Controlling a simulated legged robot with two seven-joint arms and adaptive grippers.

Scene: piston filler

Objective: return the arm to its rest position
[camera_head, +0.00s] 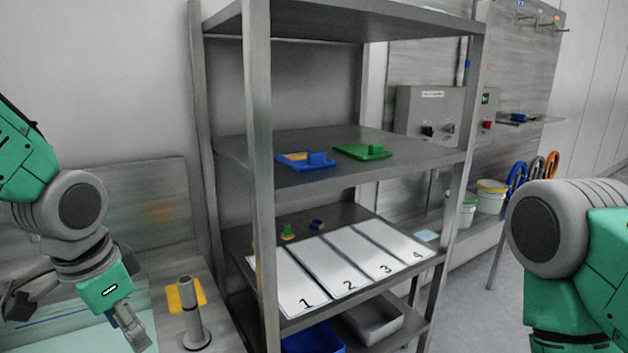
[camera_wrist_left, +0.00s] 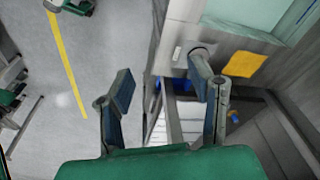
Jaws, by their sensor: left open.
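My left arm comes in from the left in the head view, and its gripper (camera_head: 134,327) hangs low at the lower left, left of the metal post. In the left wrist view the two fingers of my left gripper (camera_wrist_left: 161,92) stand wide apart with nothing between them. Through the gap I see the floor and the numbered shelf further off. My right arm (camera_head: 570,270) shows at the right edge of the head view, but its gripper is out of view.
A metal shelf rack (camera_head: 262,200) stands in the middle, holding a blue tray (camera_head: 303,161), a green tray (camera_head: 362,152) and numbered white panels (camera_head: 345,262). White buckets (camera_head: 491,197) stand behind.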

